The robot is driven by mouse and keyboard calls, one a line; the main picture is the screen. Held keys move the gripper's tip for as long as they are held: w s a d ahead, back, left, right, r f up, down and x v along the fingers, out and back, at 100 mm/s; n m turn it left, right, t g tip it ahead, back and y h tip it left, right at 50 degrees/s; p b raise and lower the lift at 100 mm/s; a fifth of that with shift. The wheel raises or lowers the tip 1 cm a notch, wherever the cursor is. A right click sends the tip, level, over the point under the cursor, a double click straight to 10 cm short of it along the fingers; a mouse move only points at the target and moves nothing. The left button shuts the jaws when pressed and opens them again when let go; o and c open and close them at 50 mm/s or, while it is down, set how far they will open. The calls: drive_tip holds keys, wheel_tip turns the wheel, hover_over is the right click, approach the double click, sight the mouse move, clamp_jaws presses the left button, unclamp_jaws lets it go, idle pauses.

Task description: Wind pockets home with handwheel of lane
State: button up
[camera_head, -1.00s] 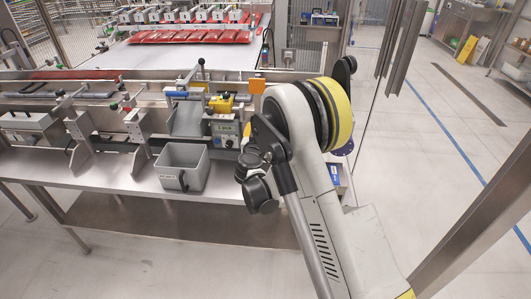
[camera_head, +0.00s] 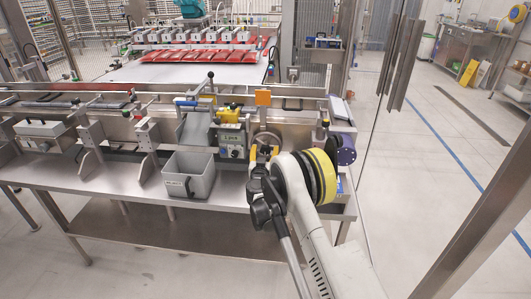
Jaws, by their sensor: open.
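A round metal handwheel (camera_head: 266,138) is on the front of the lane (camera_head: 100,106), below an orange square tag (camera_head: 263,98). My gripper (camera_head: 263,152) is open in front of the handwheel's lower part, and my arm comes up from the lower right. The fingers overlap the wheel in this view. I cannot tell whether they touch it. The lane runs along the steel bench, with clamps and brackets on it. The pockets cannot be made out clearly.
A grey bin (camera_head: 188,176) stands on the bench left of my gripper. A control box (camera_head: 231,141) is close to the wheel's left. A purple disc (camera_head: 343,156) is at the right end. Red packs (camera_head: 205,56) lie behind under a row of picker heads.

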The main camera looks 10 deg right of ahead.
drive_tip(key=shift+w+d, duration=0.15)
drive_tip(key=shift+w, duration=0.25)
drive_tip(key=c, duration=1.2)
